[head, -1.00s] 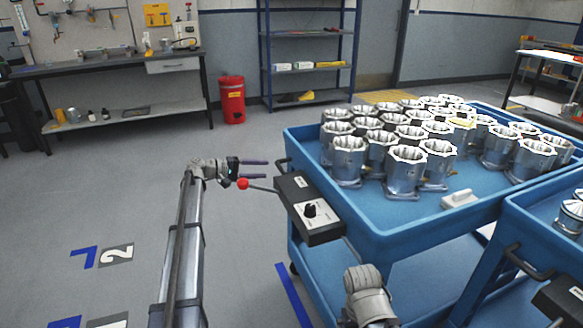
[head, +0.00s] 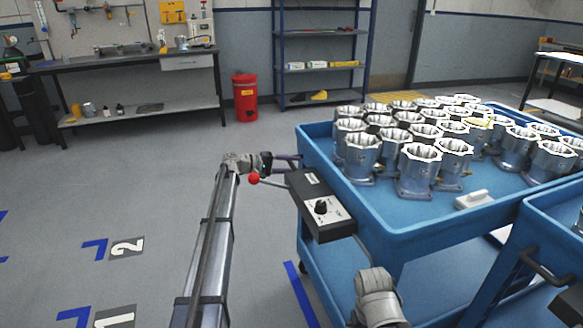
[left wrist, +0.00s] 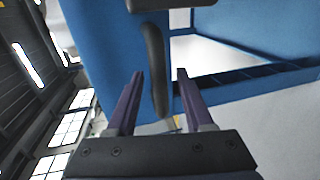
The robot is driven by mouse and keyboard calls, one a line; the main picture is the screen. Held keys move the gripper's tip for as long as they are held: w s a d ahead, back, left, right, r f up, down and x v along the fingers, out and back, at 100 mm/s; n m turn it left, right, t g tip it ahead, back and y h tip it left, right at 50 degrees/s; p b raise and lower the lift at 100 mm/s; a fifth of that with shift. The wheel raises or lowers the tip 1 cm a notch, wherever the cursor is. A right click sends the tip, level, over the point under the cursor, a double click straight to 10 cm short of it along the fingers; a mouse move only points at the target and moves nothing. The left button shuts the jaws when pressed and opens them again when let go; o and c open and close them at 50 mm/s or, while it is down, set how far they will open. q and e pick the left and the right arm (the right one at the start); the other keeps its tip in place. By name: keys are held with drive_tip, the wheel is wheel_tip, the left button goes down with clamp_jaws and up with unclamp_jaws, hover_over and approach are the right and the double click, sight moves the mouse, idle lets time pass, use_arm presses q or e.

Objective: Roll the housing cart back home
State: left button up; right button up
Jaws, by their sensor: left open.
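The blue housing cart (head: 395,226) carries many silver machined housings (head: 419,171) on its top tray. A black control box (head: 322,207) with a knob and a red-balled lever (head: 254,179) is on its near left corner. My left gripper (head: 297,162) is open at the cart's left end, by the push handle. In the left wrist view, the black handle (left wrist: 156,68) lies between the two purple fingers of my left gripper (left wrist: 160,76), with gaps on both sides. The fingers partly hide the handle in the head view. My right gripper is out of view.
A second blue cart (head: 548,215) stands close at the right. Floor marks, including a bay numbered 2 (head: 127,246), lie at the left on open floor. A red bin (head: 245,97), a workbench (head: 120,62) and a shelf rack (head: 320,49) stand at the back.

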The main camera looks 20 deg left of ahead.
use_arm(q)
clamp_jaws()
idle(0.4)
idle(1.0)
